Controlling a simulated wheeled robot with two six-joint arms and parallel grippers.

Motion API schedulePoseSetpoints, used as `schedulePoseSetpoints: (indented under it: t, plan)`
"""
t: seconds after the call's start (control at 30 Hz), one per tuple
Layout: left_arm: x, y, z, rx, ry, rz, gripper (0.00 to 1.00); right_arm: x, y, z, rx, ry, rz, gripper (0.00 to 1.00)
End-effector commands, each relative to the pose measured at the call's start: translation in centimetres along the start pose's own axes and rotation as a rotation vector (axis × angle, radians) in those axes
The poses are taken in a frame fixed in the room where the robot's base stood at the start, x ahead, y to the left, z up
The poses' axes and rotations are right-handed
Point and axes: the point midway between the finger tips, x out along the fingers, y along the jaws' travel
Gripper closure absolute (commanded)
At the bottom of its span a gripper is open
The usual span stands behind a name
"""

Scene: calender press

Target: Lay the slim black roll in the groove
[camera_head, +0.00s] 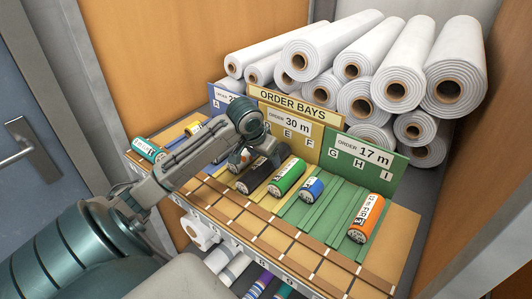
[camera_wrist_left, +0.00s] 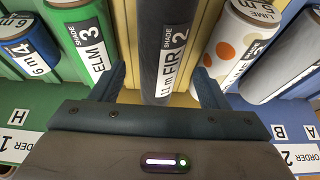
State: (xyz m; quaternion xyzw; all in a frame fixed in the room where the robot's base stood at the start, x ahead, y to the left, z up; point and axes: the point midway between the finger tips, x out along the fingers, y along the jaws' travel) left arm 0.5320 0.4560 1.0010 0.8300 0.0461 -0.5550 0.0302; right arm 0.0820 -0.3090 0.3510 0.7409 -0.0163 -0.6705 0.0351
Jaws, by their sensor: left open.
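The slim black roll (camera_head: 258,174), labelled FIR 2, lies lengthwise in the yellow middle bay. It also shows upright in the picture in the left wrist view (camera_wrist_left: 161,40). My left gripper (camera_wrist_left: 158,85) is open, with one finger on each side of the black roll's labelled end and a gap to both. In the head view my left gripper (camera_head: 243,158) is over the roll and hides part of it. The yellow grooves (camera_head: 265,198) show beside the roll; I cannot tell how deep it sits in one. My right gripper is not in view.
A green roll (camera_head: 287,176) lies close right of the black roll, then a blue roll (camera_head: 311,189) and an orange roll (camera_head: 367,218). A dotted roll (camera_wrist_left: 232,45) is close on the other side. The order board (camera_head: 292,125) stands behind, with white rolls (camera_head: 400,80) stacked beyond.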

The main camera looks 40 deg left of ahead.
Motion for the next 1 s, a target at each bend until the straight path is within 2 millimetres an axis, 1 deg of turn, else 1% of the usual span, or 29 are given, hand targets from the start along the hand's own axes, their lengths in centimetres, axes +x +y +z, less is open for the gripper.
schedulePoseSetpoints:
  t: [0.03, 0.2, 0.3, 0.4, 0.5, 0.6, 1.0]
  plan:
    - [-1.2, -0.1, -0.1, 0.003, 0.006, -0.005, 0.31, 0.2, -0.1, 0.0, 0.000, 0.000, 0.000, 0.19]
    - [-4.8, -0.1, -0.1, 0.003, 0.005, -0.004, 0.31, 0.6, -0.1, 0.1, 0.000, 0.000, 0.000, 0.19]
    - [-6.6, -0.1, 0.0, 0.003, 0.003, -0.005, 0.31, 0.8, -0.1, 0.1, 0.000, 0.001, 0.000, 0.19]
    - [-7.9, -0.1, -0.1, 0.001, 0.003, -0.002, 0.31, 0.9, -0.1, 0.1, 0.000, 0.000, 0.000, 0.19]
    - [-8.7, 0.0, -0.1, 0.000, 0.002, -0.001, 0.31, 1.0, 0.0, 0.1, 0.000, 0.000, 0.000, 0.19]
    - [-9.1, 0.0, 0.0, 0.000, 0.001, 0.000, 0.31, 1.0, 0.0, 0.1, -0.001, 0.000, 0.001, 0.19]
    - [-9.1, 0.0, 0.0, -0.001, 0.000, 0.001, 0.31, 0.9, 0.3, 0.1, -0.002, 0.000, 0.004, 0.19]
